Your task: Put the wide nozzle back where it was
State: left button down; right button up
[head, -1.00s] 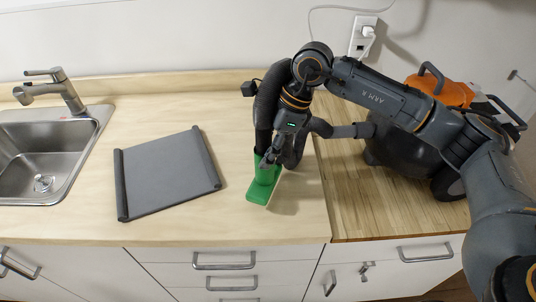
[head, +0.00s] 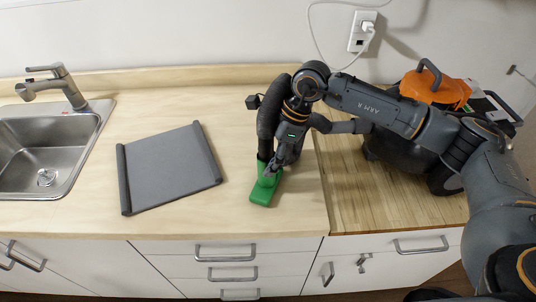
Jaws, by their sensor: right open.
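The green wide nozzle (head: 264,193) lies on the light wooden counter, right of the grey mat. Its upper neck meets the end of a thick black hose (head: 268,122); whether the two are joined cannot be told. My right gripper (head: 272,170) is open at the nozzle's neck, with its fingers over the green part. The fingers partly hide the neck, and contact is hard to make out. My left gripper is not in view.
A grey mat with raised side edges (head: 170,168) lies on the counter. A sink (head: 45,150) is at the left. An orange and black vacuum (head: 425,100) stands at the right on a darker wood section. The counter around the nozzle's left is clear.

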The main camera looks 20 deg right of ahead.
jog(key=shift+r, duration=0.15)
jog(key=shift+d+r, duration=0.1)
jog(key=shift+r, duration=0.1)
jog(key=b+v, duration=0.3)
jog(key=v, duration=0.8)
jog(key=shift+r+b, duration=0.3)
jog(key=shift+b, duration=0.1)
